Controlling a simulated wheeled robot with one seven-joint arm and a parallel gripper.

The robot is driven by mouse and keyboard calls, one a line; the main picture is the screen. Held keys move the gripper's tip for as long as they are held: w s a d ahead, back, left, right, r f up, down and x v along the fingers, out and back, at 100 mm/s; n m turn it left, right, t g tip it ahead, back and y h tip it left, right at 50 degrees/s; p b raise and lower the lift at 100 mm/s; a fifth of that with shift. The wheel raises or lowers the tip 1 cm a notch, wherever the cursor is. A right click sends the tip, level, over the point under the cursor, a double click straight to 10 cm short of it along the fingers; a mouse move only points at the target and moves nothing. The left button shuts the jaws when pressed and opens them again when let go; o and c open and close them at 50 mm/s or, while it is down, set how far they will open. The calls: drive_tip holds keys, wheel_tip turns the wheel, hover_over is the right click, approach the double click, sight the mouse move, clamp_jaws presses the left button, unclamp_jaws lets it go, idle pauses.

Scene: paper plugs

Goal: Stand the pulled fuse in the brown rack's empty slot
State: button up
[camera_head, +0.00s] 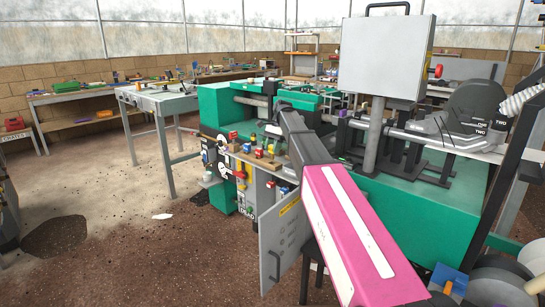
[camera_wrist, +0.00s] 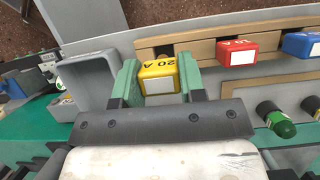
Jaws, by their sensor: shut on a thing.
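In the wrist view my gripper (camera_wrist: 158,68) has its green fingers on either side of a yellow fuse (camera_wrist: 160,86) marked "20 A". The fuse is held just at the near side of the brown rack (camera_wrist: 200,46). Its lower end is hidden, so I cannot tell whether it touches the rack or sits in a slot. The rack carries a red fuse (camera_wrist: 236,50) and a blue fuse (camera_wrist: 301,44) to the right of the held one.
A grey open bin (camera_wrist: 88,85) stands just left of my gripper in the wrist view. In the head view a grey cabinet door (camera_head: 283,240) hangs open below the bench.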

sight(272, 155)
drive_tip(key=shift+f, duration=1.95)
drive_tip(key=shift+f, duration=0.1)
drive_tip(key=o, duration=1)
drive_tip(key=v, duration=1.2)
